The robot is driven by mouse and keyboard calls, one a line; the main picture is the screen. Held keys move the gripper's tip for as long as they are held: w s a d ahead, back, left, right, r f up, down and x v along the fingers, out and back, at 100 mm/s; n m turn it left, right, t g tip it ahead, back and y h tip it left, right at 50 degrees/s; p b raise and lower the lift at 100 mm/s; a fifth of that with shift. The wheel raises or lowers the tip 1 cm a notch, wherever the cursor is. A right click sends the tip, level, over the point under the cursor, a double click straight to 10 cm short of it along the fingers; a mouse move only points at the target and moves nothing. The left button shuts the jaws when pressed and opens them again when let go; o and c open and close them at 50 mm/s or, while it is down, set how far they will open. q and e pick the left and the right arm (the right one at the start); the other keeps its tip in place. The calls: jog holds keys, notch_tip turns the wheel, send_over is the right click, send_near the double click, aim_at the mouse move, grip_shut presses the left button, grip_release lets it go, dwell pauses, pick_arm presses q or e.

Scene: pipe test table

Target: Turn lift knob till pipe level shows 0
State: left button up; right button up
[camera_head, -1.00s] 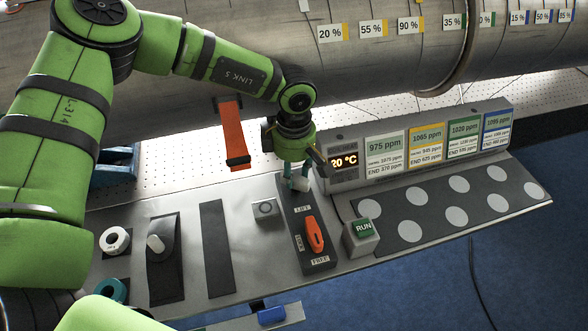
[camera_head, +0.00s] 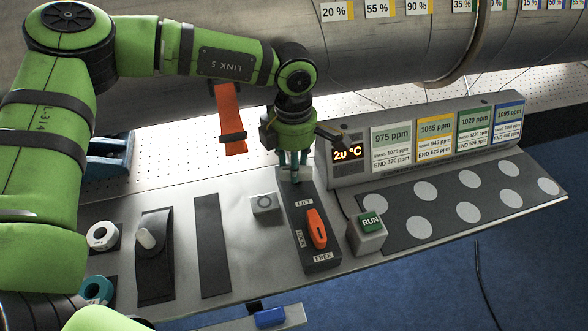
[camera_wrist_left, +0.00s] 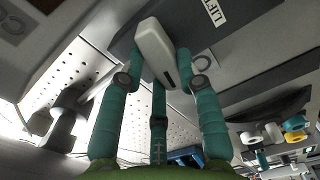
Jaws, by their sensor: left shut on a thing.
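My left gripper (camera_head: 292,168) is over the far end of the dark lift panel (camera_head: 301,190), at the LIFT label. In the left wrist view its teal fingers (camera_wrist_left: 158,75) are shut on a pale, rounded lift knob (camera_wrist_left: 153,42). In the head view the gripper hides the knob. The knob shows a dark slot on its side, and the LIFT label (camera_wrist_left: 213,12) is beside it. A pipe (camera_head: 225,55) runs across the back. My right gripper is not seen.
An orange lever (camera_head: 317,229) sits on the same panel, between LOCK and FREE labels. A green RUN button box (camera_head: 370,232) stands to its right. A small grey box (camera_head: 265,204) is left of the panel.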

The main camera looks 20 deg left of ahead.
pick_arm(q)
jog(key=shift+n+b, duration=1.05)
jog(key=shift+n, duration=0.15)
jog(key=o, duration=1.2)
jog(key=shift+o, duration=0.2)
notch_tip(320, 180, up, 12)
